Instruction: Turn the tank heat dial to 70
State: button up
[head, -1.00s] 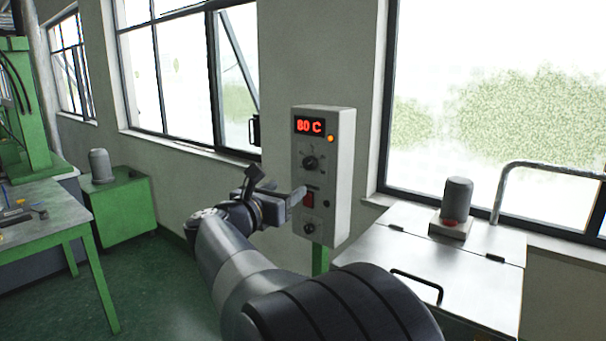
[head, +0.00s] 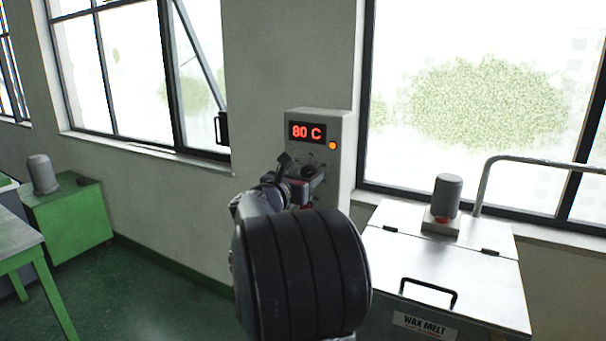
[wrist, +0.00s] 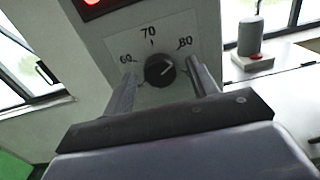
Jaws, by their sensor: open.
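The control box (head: 343,160) hangs in front of the wall, with a red display (head: 307,132) reading 80 C and a lit orange lamp (head: 332,146). The black heat dial (wrist: 159,70) shows in the wrist view, with 60, 70 and 80 printed around it. Its pale pointer line faces right, toward the 80 side. My gripper (wrist: 160,84) is open, with one finger on either side of the dial in the picture; I cannot tell if they touch it. In the head view my gripper (head: 300,172) covers most of the dial and the lower panel.
The metal wax melt tank (head: 440,262) with a handle (head: 428,291) and a grey motor (head: 447,196) stands to the right. A green cabinet (head: 68,217) and part of a table (head: 18,243) are at the left. Windows are behind.

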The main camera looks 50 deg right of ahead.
jog(key=shift+c, duration=0.4)
jog(key=c, duration=0.9)
jog(key=shift+n, duration=0.3)
jog(key=n, duration=0.5)
jog(key=n+p, duration=0.1)
jog(key=n, duration=0.5)
jog(key=shift+p, duration=0.3)
jog(key=o, duration=1)
